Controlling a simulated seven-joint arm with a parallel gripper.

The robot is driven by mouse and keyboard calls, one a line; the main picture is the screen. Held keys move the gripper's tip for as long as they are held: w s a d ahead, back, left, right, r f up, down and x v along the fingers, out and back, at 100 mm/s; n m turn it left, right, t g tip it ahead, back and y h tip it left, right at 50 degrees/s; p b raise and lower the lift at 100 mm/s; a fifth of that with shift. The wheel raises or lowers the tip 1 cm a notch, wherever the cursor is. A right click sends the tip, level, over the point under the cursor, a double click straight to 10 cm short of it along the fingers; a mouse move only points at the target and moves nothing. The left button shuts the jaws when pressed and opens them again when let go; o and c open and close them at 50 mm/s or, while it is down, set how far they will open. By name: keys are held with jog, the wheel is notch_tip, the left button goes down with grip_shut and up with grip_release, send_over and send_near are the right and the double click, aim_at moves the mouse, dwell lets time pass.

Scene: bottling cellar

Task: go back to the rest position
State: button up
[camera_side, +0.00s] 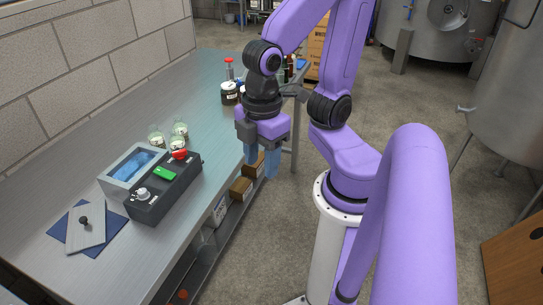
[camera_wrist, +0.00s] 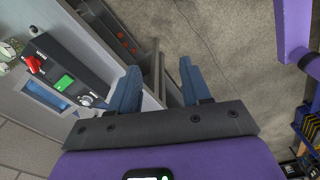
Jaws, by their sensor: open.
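My gripper (camera_side: 262,162) hangs in the air at the right edge of the workbench (camera_side: 160,91), pointing down. In the wrist view its two blue fingers (camera_wrist: 158,88) are apart with nothing between them. Below the fingers show the bench edge, the shelf under it and bare floor. My purple arm is bent above its white column, to the right of the bench.
On the bench are a dark control box (camera_side: 165,188) with a red knob and green button, a grey open-topped box (camera_side: 128,165), small jars (camera_side: 180,131), and a lid (camera_side: 86,228) on a blue cloth. Cartons (camera_side: 241,188) sit on the lower shelf. Steel tanks (camera_side: 440,25) stand behind.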

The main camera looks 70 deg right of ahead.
jog(key=shift+s+d+f+m, duration=0.25)
jog(key=shift+s+d+m, duration=0.15)
jog(key=shift+s+d, duration=0.4)
